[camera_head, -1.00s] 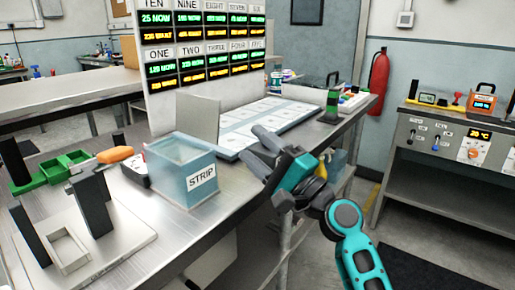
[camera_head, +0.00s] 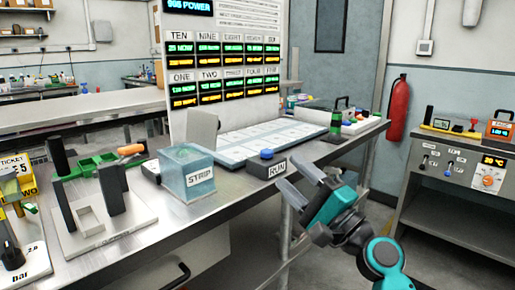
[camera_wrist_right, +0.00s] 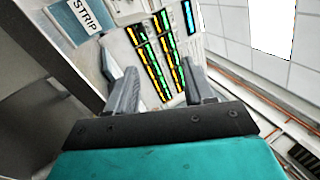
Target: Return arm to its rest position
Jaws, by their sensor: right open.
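My right gripper (camera_head: 302,182) is in front of the bench's near edge at the right, its arm coming in from the lower right. Its two grey fingers are apart with nothing between them. In the right wrist view the open fingers (camera_wrist_right: 160,88) point toward the lit panel and the STRIP tank. My left gripper is not in view.
The steel bench (camera_head: 190,222) carries the blue STRIP tank (camera_head: 186,172), a RUN box (camera_head: 268,166) with a blue button, a pale tiled tray (camera_head: 270,138), and a white fixture (camera_head: 135,226) with dark posts. A lit display panel (camera_head: 222,75) stands behind.

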